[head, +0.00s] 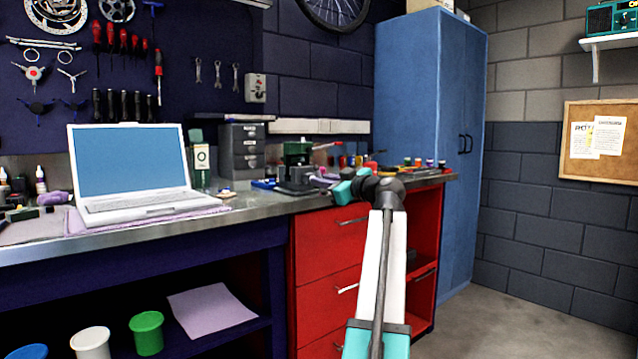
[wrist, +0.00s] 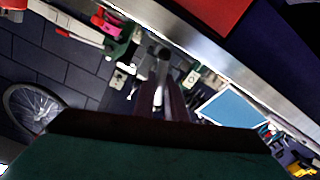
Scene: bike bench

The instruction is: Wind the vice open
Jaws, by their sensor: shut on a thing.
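The vice (head: 298,160), with a green body and a dark grey base, stands near the front edge of the steel-topped bench, above the red drawers. My gripper (head: 342,190) is at the bench edge, just right of the vice. In the wrist view my gripper (wrist: 165,103) has its two dark fingers close together, shut on a slim grey metal part that appears to be the vice handle (wrist: 161,65). My arm and gripper hide much of the handle in the head view. I cannot tell how wide the vice jaws stand.
Several small coloured items lie right of the vice. Red drawers (head: 330,240) are below. A blue cabinet (head: 420,130) stands behind right. Floor (head: 500,325) at the right is clear.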

